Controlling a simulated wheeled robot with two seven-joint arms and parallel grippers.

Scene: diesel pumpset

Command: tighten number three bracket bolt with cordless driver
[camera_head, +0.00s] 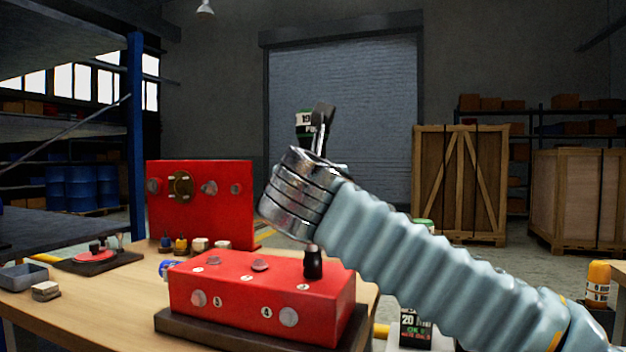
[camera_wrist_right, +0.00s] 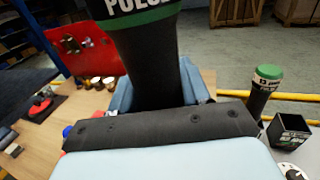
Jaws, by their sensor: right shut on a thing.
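The red block (camera_head: 262,295) stands on a dark base on the wooden bench. Its front face has a round bolt head (camera_head: 198,298) beside the mark 3 and another (camera_head: 288,317) beside the mark 4. My right gripper (camera_head: 322,125) is above the block, partly hidden by its own wrist, and is shut on the cordless driver (camera_head: 305,122). The driver's dark body with a green band shows large in the wrist view (camera_wrist_right: 150,60). A black cylinder (camera_head: 312,263) touches or nearly touches the block's top right; I cannot tell if it is the driver's nose. My left gripper is out of view.
A red upright panel (camera_head: 205,203) with fittings stands behind the block, with small pots (camera_head: 200,244) at its foot. A grey tray (camera_head: 23,277) and a dark pad with a red disc (camera_head: 97,256) lie at left.

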